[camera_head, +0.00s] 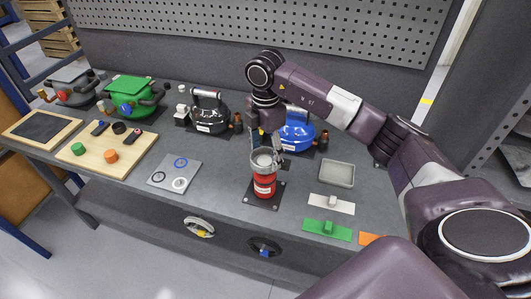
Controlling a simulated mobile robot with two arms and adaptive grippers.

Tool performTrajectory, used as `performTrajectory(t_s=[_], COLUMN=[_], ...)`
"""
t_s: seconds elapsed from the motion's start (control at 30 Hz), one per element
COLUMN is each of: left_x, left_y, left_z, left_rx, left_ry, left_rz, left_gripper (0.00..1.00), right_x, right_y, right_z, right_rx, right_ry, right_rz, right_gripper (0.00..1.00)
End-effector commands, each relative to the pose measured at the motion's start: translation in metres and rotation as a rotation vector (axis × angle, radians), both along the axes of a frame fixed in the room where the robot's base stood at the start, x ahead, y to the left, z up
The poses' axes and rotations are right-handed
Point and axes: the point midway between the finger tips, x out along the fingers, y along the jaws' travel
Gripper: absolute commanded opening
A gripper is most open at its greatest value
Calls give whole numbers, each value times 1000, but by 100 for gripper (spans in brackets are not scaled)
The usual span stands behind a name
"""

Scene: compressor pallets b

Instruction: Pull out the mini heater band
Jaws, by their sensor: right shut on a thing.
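The mini heater band (264,163) is a silvery ring at the top of a red cylinder (264,186). The cylinder stands upright on a dark square plate near the bench's front edge. My right gripper (268,147) reaches down from above and is shut on the band at its far side. The band appears to be around the cylinder's upper end; I cannot tell how far down it sits. My left gripper is not in view.
A blue compressor (297,132) stands just behind and right, close to my right arm. A black compressor (208,112) and a green one (131,92) stand left. A pegboard (270,28) backs the bench.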

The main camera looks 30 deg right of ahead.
Motion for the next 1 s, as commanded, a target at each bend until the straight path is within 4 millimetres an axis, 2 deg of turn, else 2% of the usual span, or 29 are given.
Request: performTrajectory(t_s=[1.0], left_x=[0], left_y=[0], left_z=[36], left_rx=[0], left_ry=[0], left_rz=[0], left_gripper=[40], right_x=[0], right_y=[0], right_z=[52], right_rx=[1], right_ry=[0], right_rz=[0], right_gripper=[33])
